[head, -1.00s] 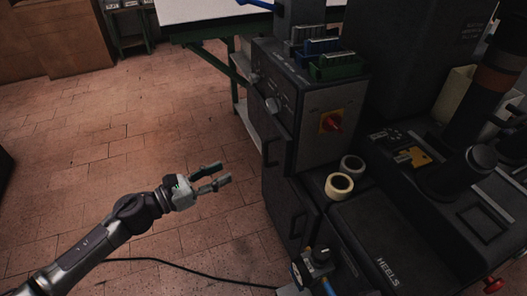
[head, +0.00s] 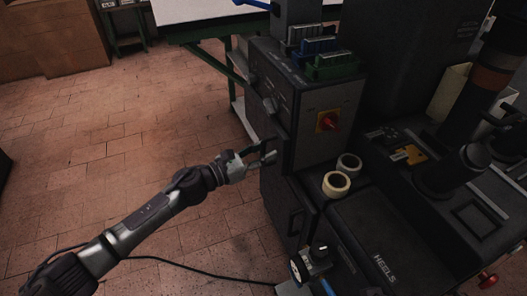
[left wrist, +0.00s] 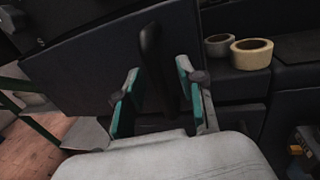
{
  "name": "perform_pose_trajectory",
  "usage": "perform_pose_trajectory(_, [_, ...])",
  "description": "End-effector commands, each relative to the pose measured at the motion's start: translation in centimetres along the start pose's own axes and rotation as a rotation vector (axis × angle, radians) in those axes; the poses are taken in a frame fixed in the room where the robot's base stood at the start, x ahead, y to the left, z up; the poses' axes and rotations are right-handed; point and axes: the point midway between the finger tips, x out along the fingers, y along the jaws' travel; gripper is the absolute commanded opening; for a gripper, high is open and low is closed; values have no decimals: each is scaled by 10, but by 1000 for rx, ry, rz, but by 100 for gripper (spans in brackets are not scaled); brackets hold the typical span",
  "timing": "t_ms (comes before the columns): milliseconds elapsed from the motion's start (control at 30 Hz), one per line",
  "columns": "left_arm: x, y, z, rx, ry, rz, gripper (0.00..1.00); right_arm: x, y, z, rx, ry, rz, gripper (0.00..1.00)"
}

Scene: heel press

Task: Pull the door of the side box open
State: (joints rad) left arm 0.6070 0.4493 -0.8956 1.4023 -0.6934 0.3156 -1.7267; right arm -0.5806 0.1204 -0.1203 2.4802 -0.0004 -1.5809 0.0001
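The side box (head: 318,100) is a dark cabinet with a grey front panel and a red-and-yellow switch. Its dark door (head: 265,108) on the left side is close to flush with the box; in the left wrist view the door (left wrist: 85,65) is a broad dark panel. My left gripper (head: 268,154) is at the door's handle, which it mostly hides in the head view. In the left wrist view the black upright handle (left wrist: 152,65) stands between the two teal-padded fingers, with gaps to both pads. The left gripper is open around it. My right gripper is not in view.
Two tape rolls, one cream (head: 336,184) and one grey (head: 349,163), lie on the ledge beside the box. A lower cabinet (head: 285,205) with its own handle is below. A black cable (head: 190,267) crosses the floor. The brick floor (head: 130,130) at left is clear.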

Motion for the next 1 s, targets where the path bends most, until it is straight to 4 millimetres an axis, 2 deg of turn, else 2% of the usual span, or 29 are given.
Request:
perform_pose_trajectory(267, [1,0,0,-1,1,1,39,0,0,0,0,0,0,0])
perform_pose_trajectory(500, [1,0,0,-1,0,1,1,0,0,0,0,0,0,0])
perform_pose_trajectory(1000, [0,1,-1,-1,0,-4,0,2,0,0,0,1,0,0])
